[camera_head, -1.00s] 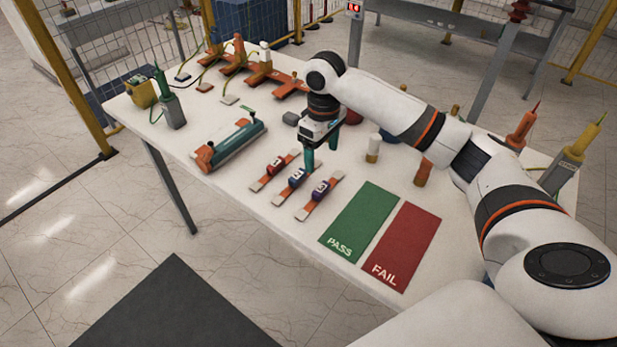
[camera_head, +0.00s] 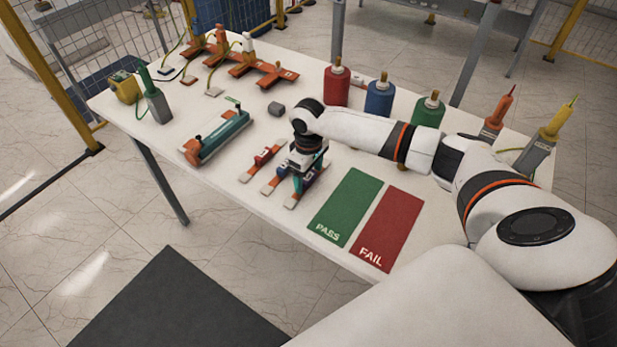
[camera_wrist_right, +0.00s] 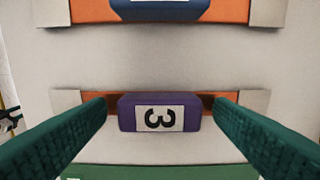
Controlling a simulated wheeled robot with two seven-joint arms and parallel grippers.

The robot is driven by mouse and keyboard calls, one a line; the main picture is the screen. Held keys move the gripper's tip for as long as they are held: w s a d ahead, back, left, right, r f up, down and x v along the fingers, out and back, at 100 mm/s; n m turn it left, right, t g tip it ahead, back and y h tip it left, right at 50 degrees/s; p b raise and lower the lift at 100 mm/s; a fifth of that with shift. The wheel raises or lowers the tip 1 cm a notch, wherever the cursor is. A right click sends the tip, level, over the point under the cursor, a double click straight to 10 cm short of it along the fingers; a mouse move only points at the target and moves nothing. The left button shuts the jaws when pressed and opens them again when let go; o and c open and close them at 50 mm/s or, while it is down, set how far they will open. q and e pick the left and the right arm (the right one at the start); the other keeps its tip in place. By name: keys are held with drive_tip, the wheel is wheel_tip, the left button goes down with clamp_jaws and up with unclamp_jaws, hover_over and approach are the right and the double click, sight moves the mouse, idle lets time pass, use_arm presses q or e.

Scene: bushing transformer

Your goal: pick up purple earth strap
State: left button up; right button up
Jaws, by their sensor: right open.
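The purple earth strap (camera_wrist_right: 122,112) lies on the table, with a purple block labelled 3 in its middle, an orange band and pale metal ends. My right gripper (camera_wrist_right: 170,100) is open, its two green fingers on either side of the purple block, with gaps to it. In the head view my right gripper (camera_head: 304,180) is low over this strap (camera_head: 291,201) and hides most of it. The blue strap (camera_head: 273,180) lies just left of it, partly hidden, and the red strap (camera_head: 263,156) lies further left. My left gripper is not in view.
A green PASS mat (camera_head: 346,205) and a red FAIL mat (camera_head: 387,228) lie to the right. A teal and orange device (camera_head: 217,137) lies to the left. Red (camera_head: 337,86), blue (camera_head: 379,97) and green (camera_head: 428,111) cylinders stand at the back.

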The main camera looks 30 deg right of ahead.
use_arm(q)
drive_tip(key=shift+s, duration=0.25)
use_arm(e)
drive_tip(key=shift+f, duration=0.15)
drive_tip(key=shift+c, duration=0.7)
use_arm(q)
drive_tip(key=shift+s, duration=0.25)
use_arm(e)
drive_tip(key=c, duration=1)
